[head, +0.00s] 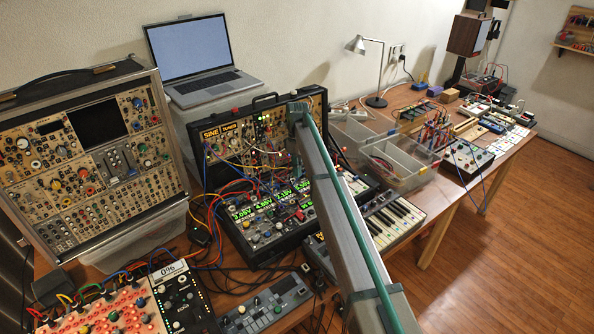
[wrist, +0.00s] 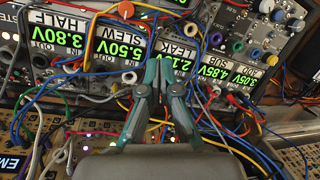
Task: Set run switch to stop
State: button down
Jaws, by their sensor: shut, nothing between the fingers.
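My gripper (wrist: 163,66) is shut and empty in the wrist view, its two teal-tipped fingers over patch cables and module faces. In the head view my arm crosses the right part of the black synth case (head: 206,168), and I cannot make out the fingers there. Near the fingertips in the wrist view are green displays reading 5.50V (wrist: 121,50) and 4.85V (wrist: 212,72). I cannot pick out the run switch or its position in either view; labels are too small, and cables and my arm hide parts of the panels.
Many loose cables (wrist: 240,125) loop around the fingers. A large modular case (head: 85,150) stands at left, with a laptop (head: 200,60) behind. A keyboard (head: 395,222) and clear bins (head: 400,165) lie right of my arm. A desk lamp (head: 378,75) stands farther back.

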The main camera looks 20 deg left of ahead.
aim_at(298, 198)
jog(key=p+x, duration=0.2)
jog(key=x, duration=0.5)
jog(key=shift+s+f, duration=0.1)
jog(key=shift+f, duration=0.25)
jog(key=shift+s+d+r+y+b, duration=0.1)
jog(key=shift+d+y+b, duration=0.1)
jog(key=shift+y+b, duration=0.35)
jog(key=shift+t, duration=0.3)
jog(key=y+b, duration=0.1)
jog(key=b, duration=0.1)
jog(key=s+d+t+y+b, duration=0.1)
jog(key=b, duration=0.2)
jog(key=shift+d+t+y, duration=0.2)
jog(key=shift+t+y, duration=0.05)
jog(key=shift+t, duration=0.05)
jog(key=b, duration=0.1)
jog(key=t+y+b, duration=0.1)
jog(key=b, duration=0.1)
jog(key=shift+s+d, duration=0.25)
jog(key=shift+w+r+y, duration=0.15)
jog(key=shift+r+y, duration=0.25)
jog(key=shift+w+a+r, duration=0.1)
jog(key=shift+a, duration=0.05)
jog(key=shift+r, duration=0.15)
